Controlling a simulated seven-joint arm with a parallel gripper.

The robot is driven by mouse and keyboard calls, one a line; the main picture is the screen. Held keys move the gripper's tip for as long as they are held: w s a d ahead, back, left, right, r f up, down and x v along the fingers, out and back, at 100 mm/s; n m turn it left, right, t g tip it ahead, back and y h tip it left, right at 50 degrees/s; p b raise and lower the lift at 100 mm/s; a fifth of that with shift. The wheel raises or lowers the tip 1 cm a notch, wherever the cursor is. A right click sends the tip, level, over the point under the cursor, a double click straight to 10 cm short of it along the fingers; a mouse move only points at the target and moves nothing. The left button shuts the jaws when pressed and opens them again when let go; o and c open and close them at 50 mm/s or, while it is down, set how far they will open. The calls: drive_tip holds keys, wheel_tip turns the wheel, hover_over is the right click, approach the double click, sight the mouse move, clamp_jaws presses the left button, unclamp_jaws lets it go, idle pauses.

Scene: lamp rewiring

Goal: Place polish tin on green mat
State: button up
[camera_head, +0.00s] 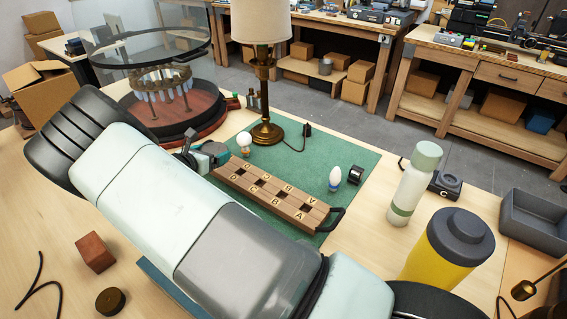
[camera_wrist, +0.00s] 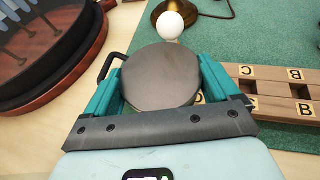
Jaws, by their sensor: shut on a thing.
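My gripper (camera_wrist: 160,72) is shut on the polish tin (camera_wrist: 160,78), a flat round grey tin held between its teal fingers. In the head view my gripper (camera_head: 209,152) is partly hidden by my arm and is over the left end of the lettered wooden rack. The green mat (camera_head: 304,164) lies on the table under the lamp, rack and bulbs; it also shows in the wrist view (camera_wrist: 232,50). The tin hides the rack's left end in the wrist view. I cannot tell how high it is above the rack.
The wooden rack (camera_head: 270,190) with black handles crosses the mat. A round bulb (camera_head: 244,139), brass lamp (camera_head: 264,131) and oval bulb (camera_head: 335,178) stand on the mat. A glass-topped round case (camera_head: 155,85) is left. A bottle (camera_head: 413,184) and yellow canister (camera_head: 445,250) are right.

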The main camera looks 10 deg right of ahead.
drive_tip(key=w+d+m+g+h, duration=0.1)
drive_tip(key=w+d, duration=0.1)
drive_tip(key=d, duration=0.5)
drive_tip(key=w+d+m+g+h, duration=0.1)
drive_tip(key=w+d, duration=0.2)
drive_tip(key=d, duration=0.5)
drive_tip(key=m+g+h, duration=0.1)
drive_tip(key=m+h, duration=0.1)
drive_tip(key=m, duration=0.1)
hover_over(304, 164)
wheel_tip(304, 164, down, 5)
drive_tip(key=shift+s+f, duration=0.1)
drive_tip(key=shift+f, duration=2.15)
drive_tip(key=shift+f, duration=0.2)
drive_tip(key=o, duration=0.9)
drive_tip(key=shift+c, duration=0.2)
drive_tip(key=shift+r, duration=0.1)
